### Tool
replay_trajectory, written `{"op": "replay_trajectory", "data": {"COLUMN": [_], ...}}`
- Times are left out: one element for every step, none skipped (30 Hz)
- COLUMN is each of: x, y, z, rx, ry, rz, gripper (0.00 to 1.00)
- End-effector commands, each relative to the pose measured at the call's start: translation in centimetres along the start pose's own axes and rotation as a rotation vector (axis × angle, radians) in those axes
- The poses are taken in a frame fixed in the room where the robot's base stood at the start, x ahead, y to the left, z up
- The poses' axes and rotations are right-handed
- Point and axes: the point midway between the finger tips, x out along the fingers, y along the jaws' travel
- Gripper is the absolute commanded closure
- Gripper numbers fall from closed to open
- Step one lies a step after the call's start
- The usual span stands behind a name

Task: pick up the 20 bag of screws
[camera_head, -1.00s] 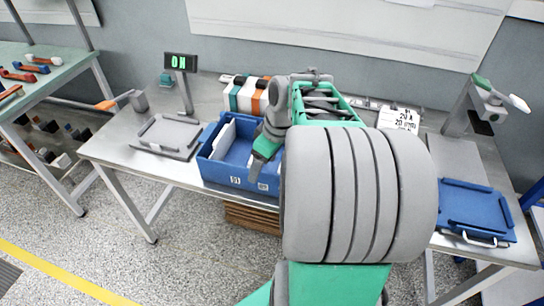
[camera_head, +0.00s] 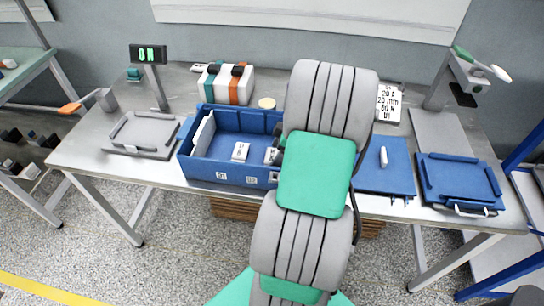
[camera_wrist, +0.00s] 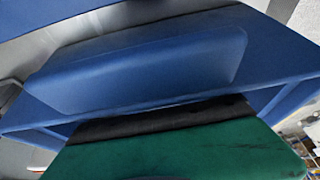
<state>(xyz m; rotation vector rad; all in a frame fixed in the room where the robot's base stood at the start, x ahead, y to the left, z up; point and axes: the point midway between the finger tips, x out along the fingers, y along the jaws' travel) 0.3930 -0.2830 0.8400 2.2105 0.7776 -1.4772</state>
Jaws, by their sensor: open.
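The blue bin (camera_head: 226,180) stands on the metal table, left of my arm in the head view. A small white labelled packet (camera_head: 240,151) lies inside it. Another pale packet with dark marks (camera_head: 271,156) lies near the bin's right side, partly hidden by my arm. I cannot read a 20 on either packet. My gripper is mostly hidden behind my arm in the head view. In the wrist view, a green part with a dark edge, seemingly of my gripper (camera_wrist: 165,122), fills the bottom before blue surfaces. No bag shows between the fingers.
A white label card (camera_head: 389,103) stands behind my arm. A blue mat (camera_head: 390,178) and blue tray (camera_head: 460,182) lie to the right. A scale (camera_head: 143,133) with a lit display (camera_head: 148,54) stands left. A white case with coloured bands (camera_head: 226,84) is behind the bin.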

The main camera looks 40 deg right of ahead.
Motion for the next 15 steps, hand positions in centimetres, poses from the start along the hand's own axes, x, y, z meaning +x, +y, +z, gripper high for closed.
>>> {"op": "replay_trajectory", "data": {"x": [-0.03, -0.03, -0.03, -0.03, -0.04, -0.04, -0.04, -0.04, -0.05, -0.05, -0.05, -0.05, -0.06, -0.06, -0.06], "y": [0.04, 0.03, 0.03, 0.03, 0.03, 0.03, 0.03, 0.03, 0.03, 0.03, 0.03, 0.02, 0.02, 0.02, 0.02], "z": [0.06, 0.07, 0.07, 0.07, 0.07, 0.07, 0.07, 0.07, 0.07, 0.06, 0.06, 0.06, 0.06, 0.06, 0.06], "rx": [0.001, 0.001, 0.002, 0.002, 0.002, 0.002, 0.002, 0.002, 0.002, 0.002, 0.002, 0.002, 0.002, 0.002, 0.002], "ry": [0.000, 0.000, 0.000, 0.000, 0.000, 0.000, 0.000, 0.000, 0.000, 0.000, 0.000, 0.000, 0.000, 0.000, 0.000], "rz": [0.001, 0.001, 0.001, 0.001, 0.001, 0.001, 0.001, 0.001, 0.000, 0.001, 0.001, 0.000, 0.001, 0.000, 0.001], "gripper": [0.11, 0.11, 0.11, 0.12, 0.14, 0.17, 0.20, 0.22, 0.26, 0.28, 0.31, 0.34, 0.36, 0.39, 0.42]}}
